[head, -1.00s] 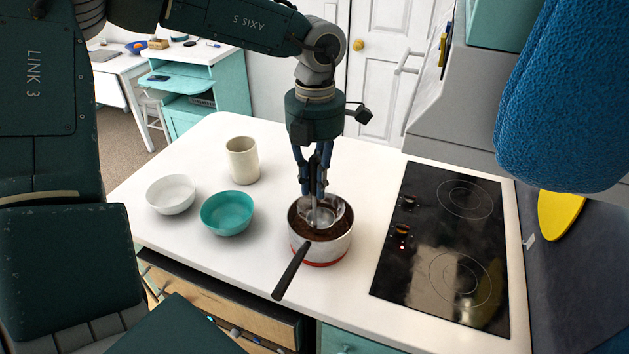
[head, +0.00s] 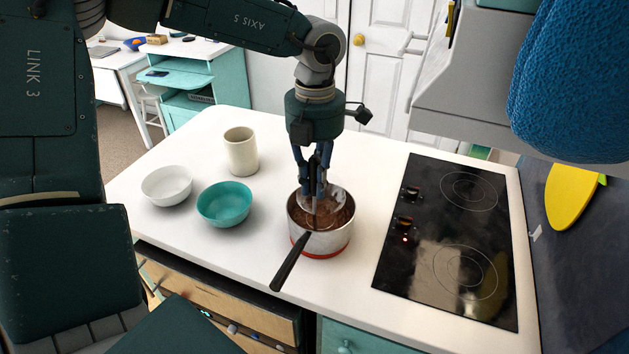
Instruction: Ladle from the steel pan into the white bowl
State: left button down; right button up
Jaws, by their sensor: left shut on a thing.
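The steel pan (head: 334,243) stands on the white counter, with brown contents inside, a red band near its base and a dark handle (head: 290,262) pointing toward the front left. My left gripper (head: 313,192) is directly above the pan, pointing down, shut on the ladle (head: 337,196). The ladle's bowl is inside the pan, partly in the brown contents; its handle is mostly hidden by the fingers. The white bowl (head: 167,186) stands upright on the counter at the left and looks empty. My right gripper is not in view.
A teal bowl (head: 224,204) stands between the white bowl and the pan. A cream cup (head: 241,151) stands behind it. A black cooktop (head: 440,245) lies right of the pan. A blue textured object (head: 570,85) hangs at the upper right.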

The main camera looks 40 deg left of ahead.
aim_at(315, 156)
pick_arm(q)
jog(key=shift+r+p, duration=1.4)
jog(key=shift+r, duration=1.8)
jog(key=shift+r+p, duration=1.55)
jog(key=shift+r, duration=1.45)
jog(key=shift+a, duration=0.1)
